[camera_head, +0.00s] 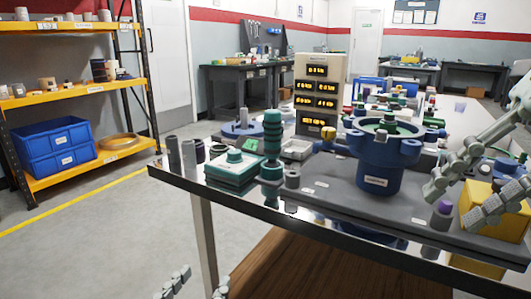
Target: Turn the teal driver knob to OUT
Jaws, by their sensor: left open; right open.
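A teal box (230,170) with a round teal knob (234,156) on top sits near the left front edge of the table. A small green display (247,143) is at its back. A taller ribbed teal column (272,145) stands just right of it. I cannot read any OUT marking or the knob's setting. My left gripper (198,284) shows only its fingers at the bottom edge, open and empty, low and in front of the table. My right gripper (449,205) is open at the right, over the table's right part, far from the teal box.
A blue flanged vessel (378,165) stands on a grey plate (320,188) mid-table. A yellow block (480,209) is by my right gripper. Grey cylinders (181,156) stand left of the teal box. A panel of amber displays (317,95) rises behind. The floor at left is clear.

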